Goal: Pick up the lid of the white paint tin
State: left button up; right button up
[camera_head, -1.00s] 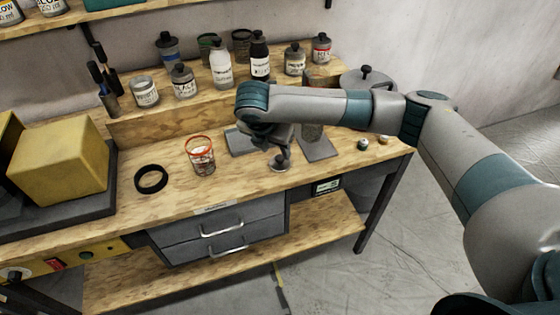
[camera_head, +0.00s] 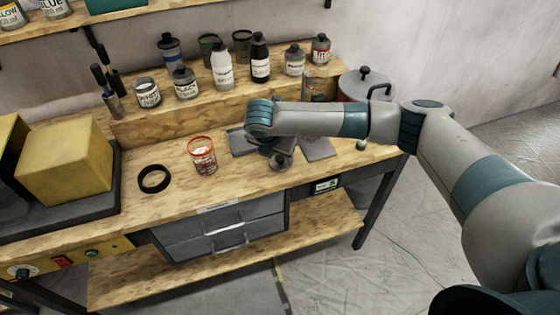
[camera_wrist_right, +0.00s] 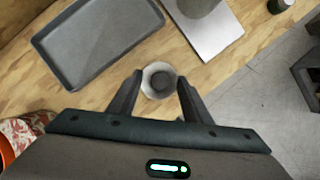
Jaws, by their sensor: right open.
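A small round grey lid with a dark knob (camera_wrist_right: 160,82) lies on the bench top, between the two fingers of my right gripper (camera_wrist_right: 156,88) in the right wrist view. The fingers are open with a gap on each side of the knob. In the head view the right gripper (camera_head: 281,154) is low over the bench, and the lid (camera_head: 281,165) shows just below it, partly covered. The white paint tin (camera_head: 148,93), with a label that seems to read WHITE, stands without a lid on the raised shelf at the left. My left gripper is not seen.
A grey tray (camera_wrist_right: 90,40) and a grey plate (camera_wrist_right: 217,42) bearing a can lie close behind the lid. An orange-rimmed spattered cup (camera_head: 202,156) and a black ring (camera_head: 153,179) are to the left. Several jars and bottles line the raised shelf (camera_head: 190,116).

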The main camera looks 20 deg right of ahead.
aim_at(279, 159)
jog(key=c, duration=1.1)
jog(key=shift+c, duration=0.2)
jog(key=shift+r, duration=0.15)
jog(key=shift+w+r+b, duration=0.1)
jog(key=shift+r+b, duration=0.35)
jog(key=shift+r, duration=0.1)
notch_tip(279, 159, up, 2)
jog(key=shift+r+b, duration=0.2)
jog(key=shift+b, duration=0.5)
jog(key=s+d+r+b, duration=0.3)
jog(key=s+d+r, duration=0.3)
jog(key=d, duration=0.3)
jog(key=shift+s+d+r+b, duration=0.3)
jog(key=shift+s+d+r, duration=0.05)
jog(key=shift+r, duration=0.3)
